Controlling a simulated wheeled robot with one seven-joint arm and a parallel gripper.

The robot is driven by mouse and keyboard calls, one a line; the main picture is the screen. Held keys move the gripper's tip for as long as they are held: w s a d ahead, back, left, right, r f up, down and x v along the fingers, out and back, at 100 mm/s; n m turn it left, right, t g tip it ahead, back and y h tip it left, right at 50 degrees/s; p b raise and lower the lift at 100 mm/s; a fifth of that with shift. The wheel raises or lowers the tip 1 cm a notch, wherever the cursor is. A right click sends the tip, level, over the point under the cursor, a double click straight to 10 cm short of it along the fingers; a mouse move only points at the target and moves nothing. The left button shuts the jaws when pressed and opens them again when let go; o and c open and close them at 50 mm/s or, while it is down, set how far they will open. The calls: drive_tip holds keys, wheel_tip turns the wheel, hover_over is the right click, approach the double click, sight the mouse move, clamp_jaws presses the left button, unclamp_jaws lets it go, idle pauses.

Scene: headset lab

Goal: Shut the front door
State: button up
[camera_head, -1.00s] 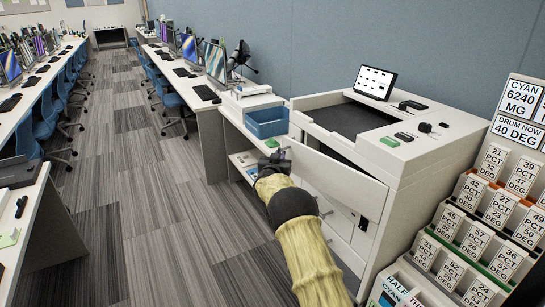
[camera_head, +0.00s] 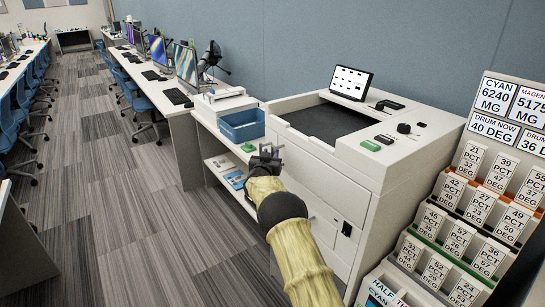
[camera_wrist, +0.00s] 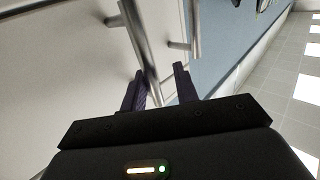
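The front door (camera_head: 322,185) is the pale panel on the front of the white machine (camera_head: 420,160). It looks flush or nearly flush with the machine's front, with no dark gap along its top edge. My gripper (camera_head: 265,153) is at the door's left side, and my arm hides part of the panel. In the wrist view, my gripper's two dark fingers (camera_wrist: 160,85) stand apart. A metal bar handle (camera_wrist: 140,45) runs down to the space between them; I cannot tell whether they touch it.
A blue bin (camera_head: 242,124) and a white device stand on the bench left of the machine. A rack of labelled cards (camera_head: 470,225) stands close on the right. Desks with monitors line the wall behind. The carpeted floor (camera_head: 130,220) at left is clear.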

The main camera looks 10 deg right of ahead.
drive_tip(key=shift+s+d, duration=0.2)
drive_tip(key=shift+d, duration=0.05)
drive_tip(key=a+b+v, duration=0.1)
drive_tip(key=b+v, duration=0.1)
drive_tip(key=v, duration=1.5)
drive_tip(key=s+d+f+n+g+y, duration=0.15)
drive_tip(key=s+d+g, duration=0.3)
drive_tip(key=s, duration=0.85)
drive_tip(key=s+d+f+n+g+y, duration=0.15)
drive_tip(key=s+d+g, duration=0.3)
drive_tip(key=s, duration=0.85)
drive_tip(key=s+d+f+g+y, duration=0.2)
drive_tip(key=s+d+g+y, duration=0.3)
drive_tip(key=s, duration=0.8)
wheel_tip(320, 180, up, 15)
drive_tip(key=a+h+p, duration=0.1)
drive_tip(key=h+p, duration=0.1)
drive_tip(key=p, duration=1.2)
drive_tip(key=shift+w+g, duration=0.3)
drive_tip(key=shift+w, duration=0.1)
drive_tip(key=shift+f, duration=0.25)
